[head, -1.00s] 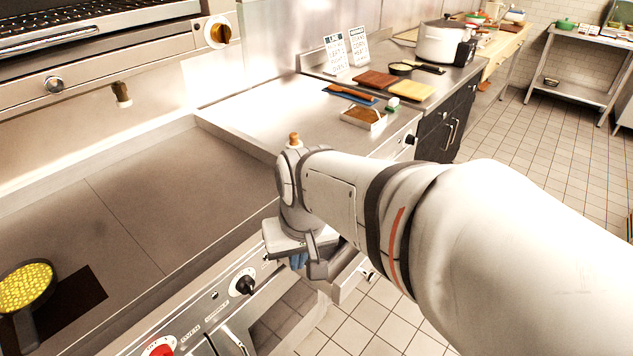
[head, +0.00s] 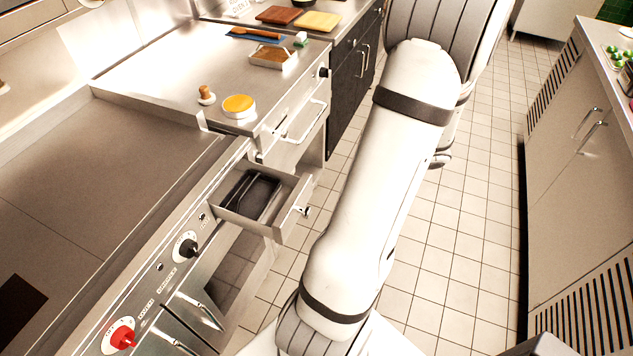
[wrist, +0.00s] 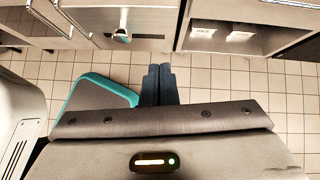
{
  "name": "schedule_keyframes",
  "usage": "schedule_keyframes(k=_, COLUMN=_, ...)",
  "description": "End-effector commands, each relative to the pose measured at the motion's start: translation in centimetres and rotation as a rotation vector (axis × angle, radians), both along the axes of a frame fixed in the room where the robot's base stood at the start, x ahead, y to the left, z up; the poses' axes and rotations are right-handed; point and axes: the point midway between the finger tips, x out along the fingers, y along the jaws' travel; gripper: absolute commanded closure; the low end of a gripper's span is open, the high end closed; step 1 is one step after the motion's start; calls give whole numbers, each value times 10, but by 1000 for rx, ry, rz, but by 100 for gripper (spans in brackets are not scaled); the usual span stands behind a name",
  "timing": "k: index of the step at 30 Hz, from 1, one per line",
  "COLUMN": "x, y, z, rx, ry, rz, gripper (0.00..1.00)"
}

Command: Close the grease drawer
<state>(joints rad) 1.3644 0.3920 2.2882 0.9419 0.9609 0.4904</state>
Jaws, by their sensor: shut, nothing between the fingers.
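The grease drawer (head: 290,218) is pulled out from the steel cooking line in the head view. A dark tray lies inside it, and a small round knob is on its front. In the wrist view, a metal front with a round knob (wrist: 122,34) shows at the top, apparently the drawer's. My gripper (wrist: 158,72) shows dark blue fingers held together, empty, over the tiled floor. They are apart from the knob, a little to its right in the picture. In the head view my arm stands over the aisle, right of the drawer; the fingers cannot be made out there.
The griddle (head: 90,170) and its control panel with a red knob (head: 122,338) lie left of the drawer. A yellow-topped round item (head: 238,106) stands on the counter. A grey cabinet (head: 570,150) borders the aisle at right. The tiled floor between is open.

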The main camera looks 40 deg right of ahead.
Motion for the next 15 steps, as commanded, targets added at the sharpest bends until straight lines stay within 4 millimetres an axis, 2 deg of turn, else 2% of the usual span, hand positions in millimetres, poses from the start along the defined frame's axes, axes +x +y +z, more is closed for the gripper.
schedule_keyframes(k=3, x=-13, y=-14, z=-7, rx=42, ry=-6, rz=-98, gripper=100)
schedule_keyframes(k=6, x=-13, y=-16, z=-12, rx=55, ry=-9, rz=-125, gripper=100)
schedule_keyframes(k=11, x=0, y=-10, z=-27, rx=57, ry=-8, rz=-123, gripper=100)
schedule_keyframes(k=15, x=20, y=-1, z=-48, rx=57, ry=-7, rz=-120, gripper=100)
